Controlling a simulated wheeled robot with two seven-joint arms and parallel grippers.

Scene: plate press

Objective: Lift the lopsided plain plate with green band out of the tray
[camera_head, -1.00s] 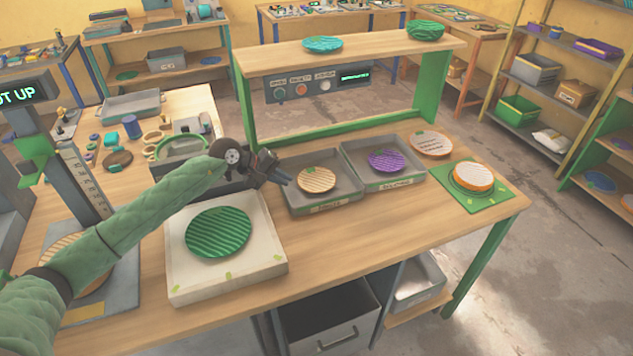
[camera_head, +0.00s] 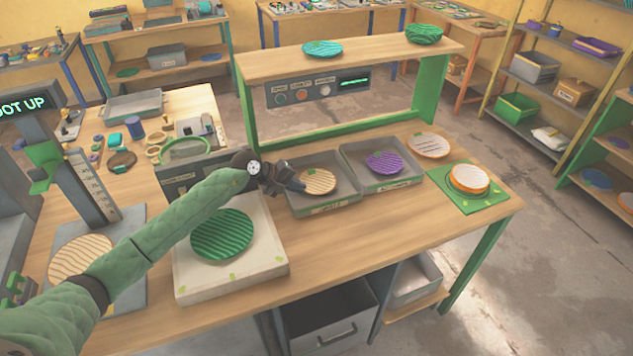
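A tan, ridged plate (camera_head: 318,181) lies in the left grey tray (camera_head: 325,210); it is the plate nearest my gripper, and a green band on it is too small to make out. A purple ridged plate (camera_head: 385,162) lies in the right grey tray (camera_head: 388,183). My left gripper (camera_head: 299,187) reaches over the left tray's left wall, with its fingertips at the left edge of the tan plate. I cannot tell whether they touch it or how far apart they are. My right gripper is not in view.
A pale block (camera_head: 232,279) with a green ridged plate (camera_head: 221,236) stands left of the trays, under my forearm. A whitish plate (camera_head: 429,145) lies behind the right tray. An orange-rimmed plate (camera_head: 469,178) sits on a green mat (camera_head: 490,202). A shelf (camera_head: 350,47) rises behind.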

